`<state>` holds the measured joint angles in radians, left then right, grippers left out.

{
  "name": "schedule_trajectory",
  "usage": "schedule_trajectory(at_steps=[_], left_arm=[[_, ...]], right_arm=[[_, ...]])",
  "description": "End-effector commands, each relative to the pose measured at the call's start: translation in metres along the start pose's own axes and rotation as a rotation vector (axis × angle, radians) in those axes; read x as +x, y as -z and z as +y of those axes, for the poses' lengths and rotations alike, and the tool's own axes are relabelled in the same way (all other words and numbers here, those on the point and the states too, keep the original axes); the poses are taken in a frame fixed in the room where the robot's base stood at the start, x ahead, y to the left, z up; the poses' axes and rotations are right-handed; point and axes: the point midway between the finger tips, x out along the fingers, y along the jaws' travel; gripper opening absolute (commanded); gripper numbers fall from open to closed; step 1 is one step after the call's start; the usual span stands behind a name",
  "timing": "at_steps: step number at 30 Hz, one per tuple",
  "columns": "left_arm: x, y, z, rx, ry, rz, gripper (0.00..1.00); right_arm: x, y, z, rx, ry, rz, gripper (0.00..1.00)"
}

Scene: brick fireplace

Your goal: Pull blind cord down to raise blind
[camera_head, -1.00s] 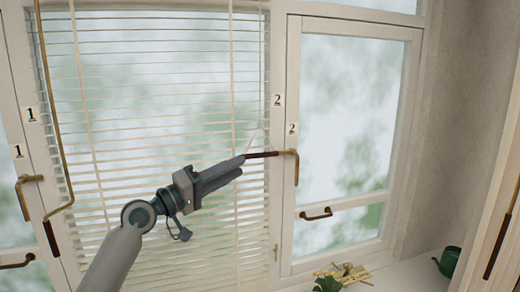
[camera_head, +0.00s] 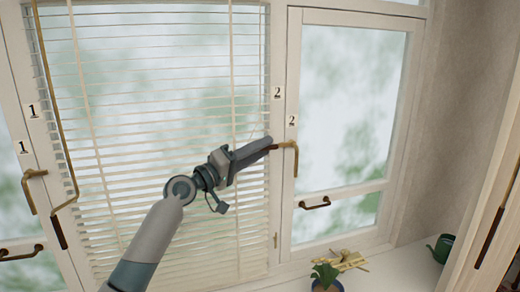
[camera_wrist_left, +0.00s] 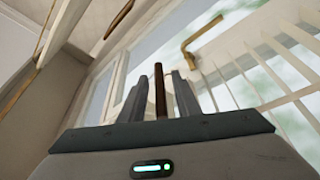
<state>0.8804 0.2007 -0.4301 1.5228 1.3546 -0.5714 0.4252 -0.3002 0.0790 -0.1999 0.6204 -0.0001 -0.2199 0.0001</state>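The white slatted blind (camera_head: 150,90) hangs lowered over the middle window in the head view. In the left wrist view the brown pull (camera_wrist_left: 160,90) stands between my two fingers, with a narrow gap visible on each side. My left gripper (camera_head: 268,145) is open around it. A thin pale cord seems to run near the pull, but is too faint to trace. My right gripper is not in view.
A brass window handle (camera_head: 293,158) is just right of my fingertips. A brass rod with a brown grip (camera_head: 57,232) hangs at the left. A potted plant (camera_head: 326,275) and green can (camera_head: 443,247) stand on the sill.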

Motion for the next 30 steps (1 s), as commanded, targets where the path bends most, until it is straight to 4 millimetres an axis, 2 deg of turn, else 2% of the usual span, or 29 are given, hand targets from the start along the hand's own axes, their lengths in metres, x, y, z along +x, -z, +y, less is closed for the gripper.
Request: schedule_trajectory(at_steps=[1,3,4,11,17,30], left_arm=[[0.0,0.0,0.0,0.0,0.0,0.0,0.18],[0.0,0.0,0.0,0.0,0.0,0.0,0.02],[0.0,0.0,0.0,0.0,0.0,0.0,0.0],[-0.001,-0.001,-0.001,0.0,0.0,0.0,0.0],[-0.003,-0.006,-0.01,-0.002,0.002,-0.001,0.0],[-0.016,-0.039,-0.063,-0.005,0.005,-0.005,0.0]], right_arm=[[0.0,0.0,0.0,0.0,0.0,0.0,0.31],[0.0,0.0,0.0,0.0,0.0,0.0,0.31],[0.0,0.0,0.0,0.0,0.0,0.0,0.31],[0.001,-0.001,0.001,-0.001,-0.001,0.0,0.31],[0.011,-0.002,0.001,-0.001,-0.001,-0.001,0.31],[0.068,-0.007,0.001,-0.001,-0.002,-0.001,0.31]])
